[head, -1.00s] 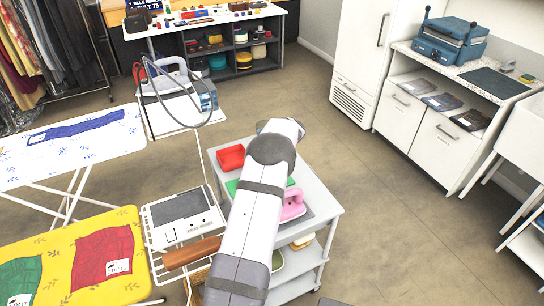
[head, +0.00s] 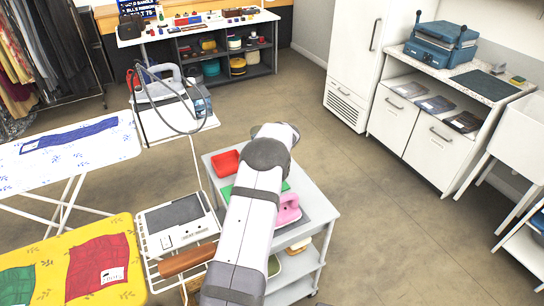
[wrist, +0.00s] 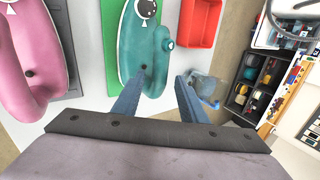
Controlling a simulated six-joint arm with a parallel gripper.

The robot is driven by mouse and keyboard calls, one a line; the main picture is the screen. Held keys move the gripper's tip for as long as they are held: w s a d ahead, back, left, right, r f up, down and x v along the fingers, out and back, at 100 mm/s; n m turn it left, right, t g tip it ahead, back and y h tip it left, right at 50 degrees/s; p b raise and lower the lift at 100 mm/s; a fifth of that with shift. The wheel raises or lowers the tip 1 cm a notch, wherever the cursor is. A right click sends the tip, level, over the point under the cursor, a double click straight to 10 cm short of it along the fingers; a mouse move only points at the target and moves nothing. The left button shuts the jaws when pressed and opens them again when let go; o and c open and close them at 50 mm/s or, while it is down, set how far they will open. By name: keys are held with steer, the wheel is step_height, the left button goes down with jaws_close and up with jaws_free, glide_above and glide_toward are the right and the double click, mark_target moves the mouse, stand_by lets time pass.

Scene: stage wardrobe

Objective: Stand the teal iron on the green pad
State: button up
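Contact is not clear.
A red tray (head: 225,164) is at the cart's back left, close to the teal iron in the wrist view. Ironing boards stand to the left.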

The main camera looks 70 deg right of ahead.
steer(key=b+v, duration=0.3)
steer(key=v, duration=0.8)
steer(key=shift+s+a+r, duration=0.15)
steer(key=shift+a+r, duration=0.05)
steer(key=w+a+n+y, duration=0.2)
steer(key=w+a+n, duration=0.3)
steer(key=w+a, duration=0.75)
steer(key=w+a+f+n+g+y, duration=0.1)
steer(key=w+a+n, duration=0.35)
steer(key=a, duration=0.35)
steer(key=w+a+f+n+y, duration=0.1)
steer(key=w+a+n, duration=0.2)
steer(key=w+a, duration=0.45)
steer(key=s+a+f+n+g+y, duration=0.2)
steer(key=a+n, duration=0.5)
steer(key=a, duration=1.1)
steer(key=s+a+f+n+g+h, duration=0.1)
steer(key=s+a+n, duration=0.7)
steer(key=s+a, duration=0.2)
steer(key=shift+s+a+f+g+h, duration=0.3)
steer(key=shift+a+f, duration=0.05)
steer(key=shift+a, duration=1.05)
